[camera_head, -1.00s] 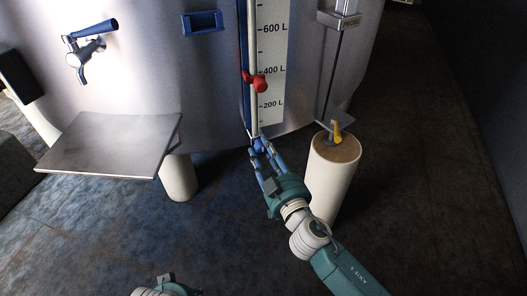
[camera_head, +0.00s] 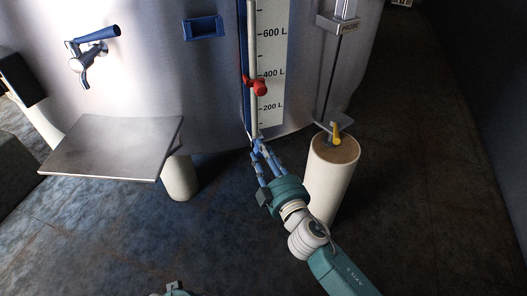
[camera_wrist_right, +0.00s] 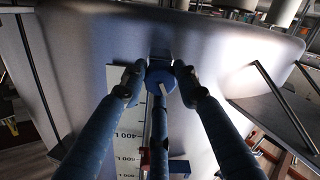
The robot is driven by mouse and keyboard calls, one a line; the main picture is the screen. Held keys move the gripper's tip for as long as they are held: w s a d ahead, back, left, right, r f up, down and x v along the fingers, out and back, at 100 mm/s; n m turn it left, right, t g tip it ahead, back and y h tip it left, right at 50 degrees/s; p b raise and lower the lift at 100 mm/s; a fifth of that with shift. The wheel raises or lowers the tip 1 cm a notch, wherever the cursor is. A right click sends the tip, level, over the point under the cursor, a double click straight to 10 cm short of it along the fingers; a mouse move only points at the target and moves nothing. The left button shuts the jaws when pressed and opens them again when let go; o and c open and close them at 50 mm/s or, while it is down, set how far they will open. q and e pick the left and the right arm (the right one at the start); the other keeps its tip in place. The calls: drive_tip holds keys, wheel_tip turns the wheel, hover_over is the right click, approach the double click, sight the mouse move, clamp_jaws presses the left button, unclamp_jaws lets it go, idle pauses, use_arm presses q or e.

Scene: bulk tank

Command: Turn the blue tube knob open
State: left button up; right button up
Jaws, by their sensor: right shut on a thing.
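The blue tube knob (camera_wrist_right: 160,72) shows in the right wrist view as a small round blue piece at the lower end of the sight tube. My right gripper (camera_head: 256,143) reaches up to the foot of the tube in the head view, and its fingers hide the knob there. In the right wrist view, the fingers of my right gripper (camera_wrist_right: 160,82) close around the knob from both sides. The sight tube (camera_head: 253,50) runs up beside the white litre scale (camera_head: 273,55). Only a teal part of my left gripper (camera_head: 172,289) shows at the bottom edge; its fingers are hidden.
A metal shelf (camera_head: 110,148) and a blue-handled tap (camera_head: 92,45) are at the left.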

use_arm(q)
drive_tip(key=s+f+p, duration=0.2)
drive_tip(key=s+f, duration=0.1)
drive_tip(key=f, duration=0.5)
drive_tip(key=shift+s+a+g, duration=0.25)
drive_tip(key=shift+s+g, duration=0.05)
drive_tip(key=shift+s, duration=0.1)
use_arm(e)
drive_tip(key=n, duration=1.2)
drive_tip(key=shift+s+a+h, duration=0.1)
drive_tip(key=shift+a+h, duration=0.1)
drive_tip(key=shift+h, duration=0.1)
use_arm(q)
drive_tip(key=shift+s+f, duration=0.1)
drive_tip(key=shift+s, duration=0.1)
use_arm(e)
drive_tip(key=o, duration=1.2)
use_arm(q)
drive_tip(key=shift+w, duration=0.1)
use_arm(e)
drive_tip(key=v, duration=1.2)
